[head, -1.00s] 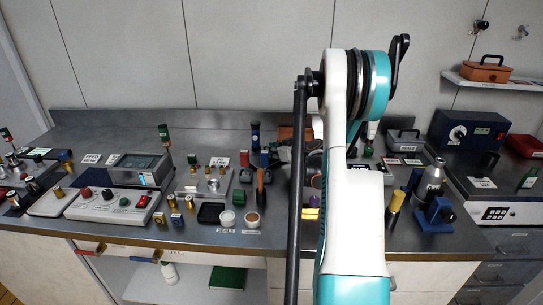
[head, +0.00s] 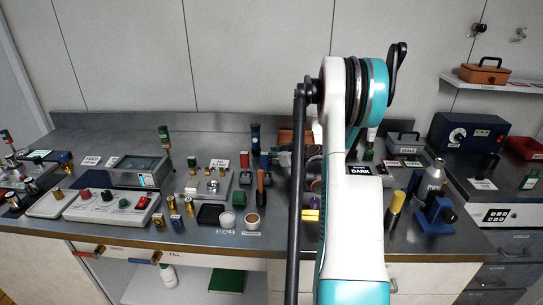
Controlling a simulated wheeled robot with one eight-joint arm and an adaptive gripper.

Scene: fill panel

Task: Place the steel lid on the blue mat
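Small steel pieces (head: 212,186) stand on a grey stand left of the middle of the bench, but I cannot tell whether one is the lid. My arm rises through the right middle of the head view and covers part of the bench behind it. My gripper is not visible; it seems hidden behind my own arm.
The steel bench (head: 120,237) is crowded. A control box (head: 110,206) and a glass-topped unit (head: 141,172) stand left. A black tray (head: 210,214) and small cups (head: 252,221) lie near the front edge. A blue clamp stand (head: 435,215) stands right.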

